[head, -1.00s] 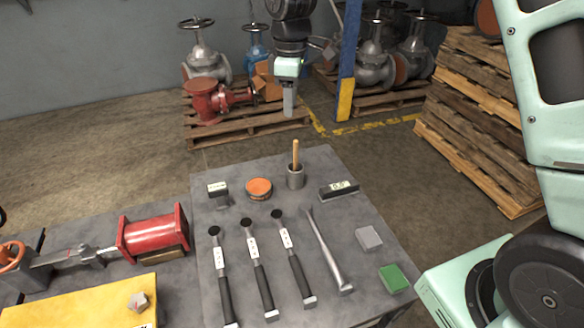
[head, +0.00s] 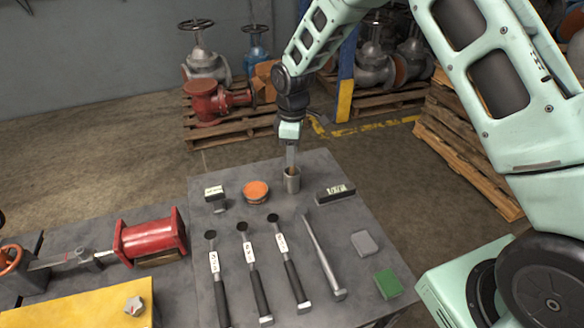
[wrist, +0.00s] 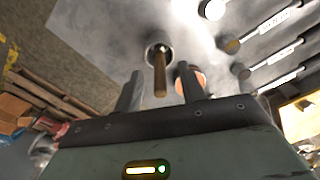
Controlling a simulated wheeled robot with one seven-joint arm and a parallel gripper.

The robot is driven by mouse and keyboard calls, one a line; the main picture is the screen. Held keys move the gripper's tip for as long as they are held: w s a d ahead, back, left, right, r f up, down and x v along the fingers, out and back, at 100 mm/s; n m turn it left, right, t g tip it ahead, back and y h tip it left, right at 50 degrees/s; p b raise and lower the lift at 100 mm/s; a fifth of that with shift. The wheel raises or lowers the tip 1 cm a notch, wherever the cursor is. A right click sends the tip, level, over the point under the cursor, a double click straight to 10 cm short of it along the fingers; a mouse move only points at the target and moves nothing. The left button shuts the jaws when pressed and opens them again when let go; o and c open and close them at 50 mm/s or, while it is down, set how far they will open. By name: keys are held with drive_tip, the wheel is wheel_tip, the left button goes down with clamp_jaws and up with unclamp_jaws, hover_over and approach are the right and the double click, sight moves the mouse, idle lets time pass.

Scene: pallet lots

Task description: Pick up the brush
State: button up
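The brush stands upright in a small grey metal cup (head: 292,183) at the far side of the grey table. Its wooden handle (wrist: 160,72) points up toward my gripper (wrist: 157,90) in the wrist view. The two fingers are spread apart, one on each side of the handle, with visible gaps to both. In the head view my gripper (head: 291,155) is right above the cup and hides most of the handle. The bristles are hidden inside the cup.
An orange-topped tin (head: 256,191) stands left of the cup and a dark block (head: 335,193) to its right. Several hammers (head: 254,275), a grey pad (head: 364,243) and a green pad (head: 388,284) lie nearer. Pallets with valves stand behind.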

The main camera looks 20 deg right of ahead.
sight(292, 175)
drive_tip(key=shift+f, duration=1.55)
clamp_jaws()
drive_tip(key=shift+r, duration=0.1)
wheel_tip(292, 175, up, 10)
drive_tip(key=shift+f+b, duration=0.1)
drive_tip(key=shift+b, duration=0.2)
